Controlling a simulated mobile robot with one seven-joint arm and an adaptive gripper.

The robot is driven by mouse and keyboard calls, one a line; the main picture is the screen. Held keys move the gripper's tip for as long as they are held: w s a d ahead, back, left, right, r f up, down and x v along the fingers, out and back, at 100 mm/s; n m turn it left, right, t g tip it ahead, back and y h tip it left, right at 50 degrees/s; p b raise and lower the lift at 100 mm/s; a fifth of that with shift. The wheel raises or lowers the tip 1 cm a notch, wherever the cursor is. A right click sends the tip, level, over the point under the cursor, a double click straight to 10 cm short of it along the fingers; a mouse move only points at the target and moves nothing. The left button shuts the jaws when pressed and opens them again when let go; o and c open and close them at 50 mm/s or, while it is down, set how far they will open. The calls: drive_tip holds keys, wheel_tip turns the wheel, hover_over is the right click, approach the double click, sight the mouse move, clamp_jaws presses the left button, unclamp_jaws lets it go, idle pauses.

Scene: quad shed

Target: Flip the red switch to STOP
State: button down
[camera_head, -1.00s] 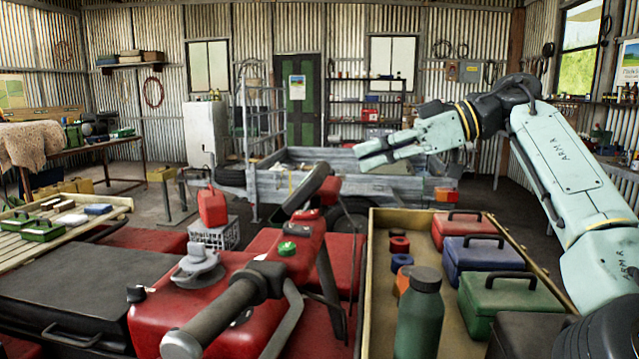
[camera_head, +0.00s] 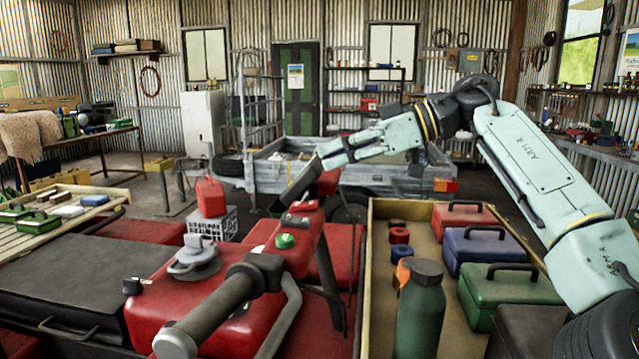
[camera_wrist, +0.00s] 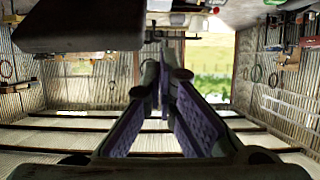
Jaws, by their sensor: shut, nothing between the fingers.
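A small red switch (camera_head: 304,206) appears on the dark control housing of the red quad's handlebar in the head view. It is small, and I cannot read a STOP mark or tell its position. A green button (camera_head: 285,241) is below it, nearer the camera. The far black handlebar grip (camera_head: 294,187) slants up to the right. My gripper (camera_head: 322,156) is shut and empty, beside the upper end of that grip, above and right of the switch. I cannot tell whether it touches the grip. The wrist view shows the fingers (camera_wrist: 163,75) close together; the switch is not recognizable there.
A wooden tray (camera_head: 368,285) on the right holds a green bottle (camera_head: 420,312), toolboxes (camera_head: 497,290) and small rolls. The near handlebar grip (camera_head: 205,318) sticks out toward the camera. A grey trailer (camera_head: 375,175) stands behind. The air above the quad's red body is open.

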sight(319, 210)
drive_tip(key=x, duration=0.3)
drive_tip(key=shift+a+f, duration=0.15)
drive_tip(key=shift+a, duration=0.2)
drive_tip(key=shift+d+f+p, duration=0.15)
drive_tip(key=shift+f+p, duration=0.1)
drive_tip(key=shift+f, duration=0.35)
drive_tip(key=shift+d+f+p, duration=0.15)
drive_tip(key=shift+f+p, duration=0.05)
drive_tip(key=shift+f, duration=1.2)
